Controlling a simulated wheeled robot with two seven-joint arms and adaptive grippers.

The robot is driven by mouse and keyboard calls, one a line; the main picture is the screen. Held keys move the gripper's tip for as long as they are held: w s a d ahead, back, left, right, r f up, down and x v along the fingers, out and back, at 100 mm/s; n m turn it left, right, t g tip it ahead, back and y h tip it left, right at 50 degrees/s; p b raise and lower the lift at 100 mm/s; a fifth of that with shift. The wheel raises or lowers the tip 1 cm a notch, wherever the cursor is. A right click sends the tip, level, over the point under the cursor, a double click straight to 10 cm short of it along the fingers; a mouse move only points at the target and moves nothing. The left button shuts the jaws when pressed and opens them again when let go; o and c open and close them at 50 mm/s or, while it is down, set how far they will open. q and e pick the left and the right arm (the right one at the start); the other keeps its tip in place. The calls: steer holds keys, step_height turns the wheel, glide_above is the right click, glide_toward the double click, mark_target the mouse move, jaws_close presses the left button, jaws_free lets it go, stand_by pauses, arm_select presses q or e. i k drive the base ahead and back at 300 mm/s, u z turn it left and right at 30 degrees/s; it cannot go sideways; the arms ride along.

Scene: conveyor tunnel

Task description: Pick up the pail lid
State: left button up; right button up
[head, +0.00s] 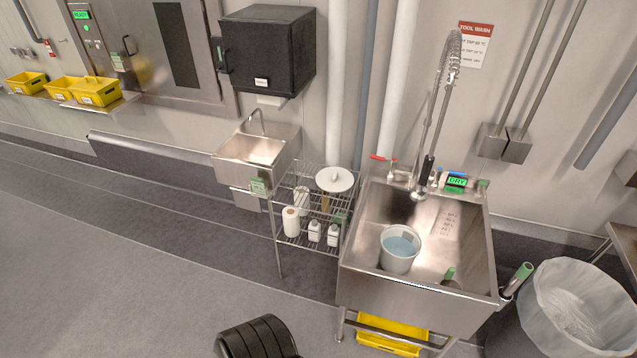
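The pail lid (335,180) is a white disc with a small raised knob. It rests on the top of the wire rack (308,186), between the small hand sink and the large wash sink. A light grey pail (396,262) with bluish water inside stands in the large steel sink (445,296), to the right of the lid and lower in the picture. No gripper shows in the head view, and nothing touches the lid.
Paper rolls and white bottles (315,231) stand on the rack's lower shelf. A tall spray hose (440,110) rises behind the large sink. A yellow bin (395,336) sits under it. A lined waste bin (575,305) is at right. The floor at left is clear.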

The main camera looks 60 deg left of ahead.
mark_target(335, 178)
steer(key=u, duration=1.8)
